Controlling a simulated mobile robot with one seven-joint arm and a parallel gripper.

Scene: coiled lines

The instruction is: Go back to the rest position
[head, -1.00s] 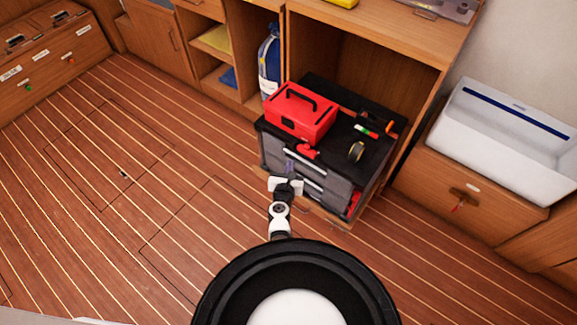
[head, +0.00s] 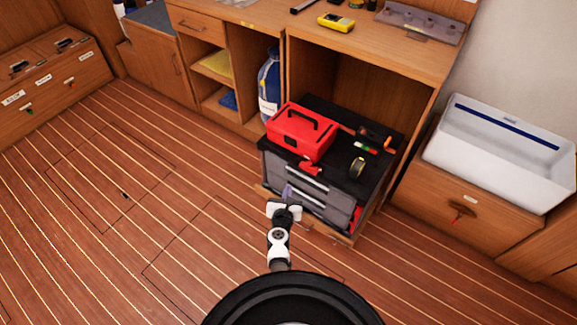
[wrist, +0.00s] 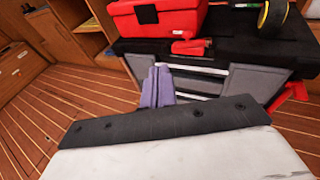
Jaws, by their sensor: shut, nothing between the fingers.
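My gripper (head: 287,191) is in front of the drawer fronts of a black and grey tool cabinet (head: 283,171) in the head view. Its purple fingers (wrist: 157,88) are together and empty in the wrist view, with the grey drawers (wrist: 205,78) just beyond them. I cannot tell whether the fingertips touch the drawer front. The white and dark arm links (head: 279,240) behind the gripper are mine.
A red toolbox (head: 302,132) and a tape roll (head: 357,167) sit on the cabinet top. A white basin (head: 495,160) stands to the right. A blue bottle (head: 269,88) stands in the shelving behind. The plank floor (head: 110,220) at left is mostly clear.

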